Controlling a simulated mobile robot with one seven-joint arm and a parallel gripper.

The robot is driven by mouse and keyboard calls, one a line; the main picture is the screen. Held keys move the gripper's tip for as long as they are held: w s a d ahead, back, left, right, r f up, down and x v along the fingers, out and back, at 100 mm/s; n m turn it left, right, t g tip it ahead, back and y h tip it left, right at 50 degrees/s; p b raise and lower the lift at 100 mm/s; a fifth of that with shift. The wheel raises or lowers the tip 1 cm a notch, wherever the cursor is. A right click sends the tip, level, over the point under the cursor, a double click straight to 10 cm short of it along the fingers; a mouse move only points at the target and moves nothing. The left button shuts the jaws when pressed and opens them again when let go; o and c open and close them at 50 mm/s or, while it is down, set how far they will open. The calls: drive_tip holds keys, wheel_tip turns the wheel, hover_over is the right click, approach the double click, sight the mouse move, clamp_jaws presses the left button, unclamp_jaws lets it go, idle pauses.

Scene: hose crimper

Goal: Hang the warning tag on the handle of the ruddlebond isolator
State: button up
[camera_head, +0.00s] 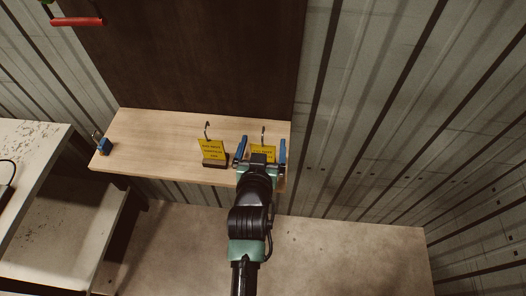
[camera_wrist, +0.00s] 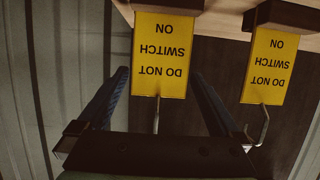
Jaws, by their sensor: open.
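Two yellow warning tags reading "DO NOT SWITCH ON" stand upright in dark blocks on a wooden shelf, each with a wire hook on top. The right tag (camera_head: 263,151) is partly hidden behind my wrist; it is the left one in the inverted wrist view (camera_wrist: 162,50). The other tag (camera_head: 212,150) stands to its left and also shows in the wrist view (camera_wrist: 269,65). My gripper (camera_head: 264,143) is open, its blue fingers on either side of the right tag, with visible gaps. A red bar-shaped handle (camera_head: 77,21) shows at the top left; no isolator name is readable.
The wooden shelf (camera_head: 150,135) runs below a dark brown panel (camera_head: 190,60). A blue padlock (camera_head: 103,147) sits at the shelf's left end. A worn table (camera_head: 32,150) stands at the left. Corrugated wall (camera_head: 400,110) bounds the right.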

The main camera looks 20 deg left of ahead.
drive_tip(key=shift+x, duration=1.35)
drive_tip(key=c, duration=1.3)
